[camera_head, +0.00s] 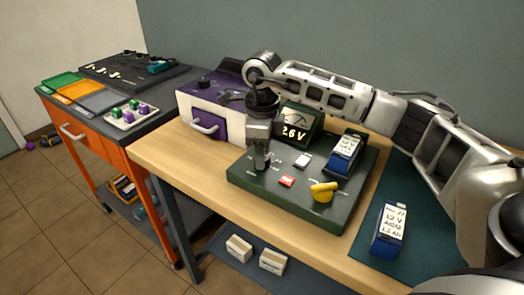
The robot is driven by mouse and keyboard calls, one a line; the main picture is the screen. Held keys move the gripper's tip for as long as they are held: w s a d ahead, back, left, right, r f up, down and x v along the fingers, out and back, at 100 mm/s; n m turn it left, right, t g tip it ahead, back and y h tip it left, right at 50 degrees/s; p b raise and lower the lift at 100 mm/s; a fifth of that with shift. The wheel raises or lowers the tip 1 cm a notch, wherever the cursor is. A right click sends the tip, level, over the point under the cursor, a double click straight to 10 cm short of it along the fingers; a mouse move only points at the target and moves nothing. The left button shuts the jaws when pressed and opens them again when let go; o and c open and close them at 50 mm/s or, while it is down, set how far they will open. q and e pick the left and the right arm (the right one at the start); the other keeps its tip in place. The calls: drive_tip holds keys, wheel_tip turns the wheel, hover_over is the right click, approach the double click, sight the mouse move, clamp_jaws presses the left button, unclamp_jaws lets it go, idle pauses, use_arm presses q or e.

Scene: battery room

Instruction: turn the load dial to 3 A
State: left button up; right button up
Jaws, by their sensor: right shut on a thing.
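The green tester panel (245,181) lies on the wooden bench, with a display (294,132) that seems to read 2.6 V. My right gripper (261,160) points down at the left part of the panel, shut on the load dial. The fingers hide most of the dial, and its pointer and setting cannot be read; small pale marks show around it. A yellow knob (323,191), a red switch (286,181) and a pale switch (303,160) sit to the right. A blue battery (345,150) rests at the panel's back right. My left gripper is not in view.
A second blue battery (389,232) stands on a teal mat (360,257) at right. A purple-and-white drawer box (236,123) stands behind left of the panel. An orange cart (88,152) holds trays. My right arm spans the back and right.

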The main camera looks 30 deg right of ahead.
drive_tip(key=shift+r, duration=0.1)
idle(0.3)
drive_tip(key=o, duration=1)
wheel_tip(320, 180, up, 16)
drive_tip(key=shift+p, duration=0.3)
